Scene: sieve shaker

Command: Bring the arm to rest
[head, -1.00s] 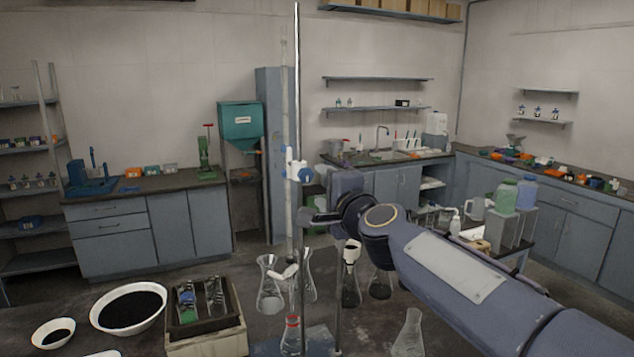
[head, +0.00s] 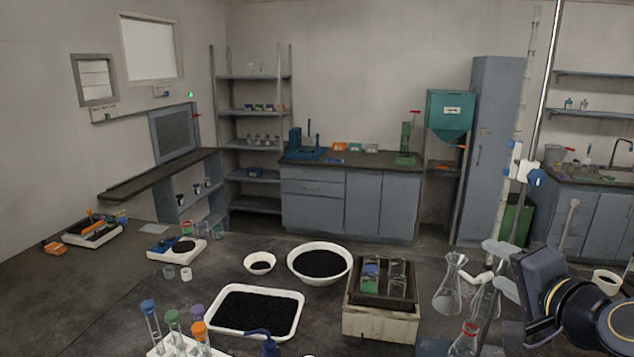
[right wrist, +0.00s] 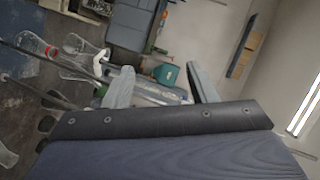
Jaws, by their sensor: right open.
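My right gripper (head: 503,270) is at the right of the head view, beside the stand with its tall burette (head: 521,110) and blue-and-white clamp (head: 524,172). Its two pale fingers are apart with nothing held between them. In the right wrist view the open fingers (right wrist: 161,88) frame a white and clear tube in the background. A conical flask (head: 450,290) stands just left of the gripper, and a red-banded flask (head: 465,340) is below it. My left gripper is not in view.
A wooden box (head: 381,322) with glassware stands left of the flasks. A white tray of black grains (head: 256,332), a large white bowl (head: 321,280), a small bowl (head: 260,270) and a rack of capped tubes (head: 172,350) fill the near bench.

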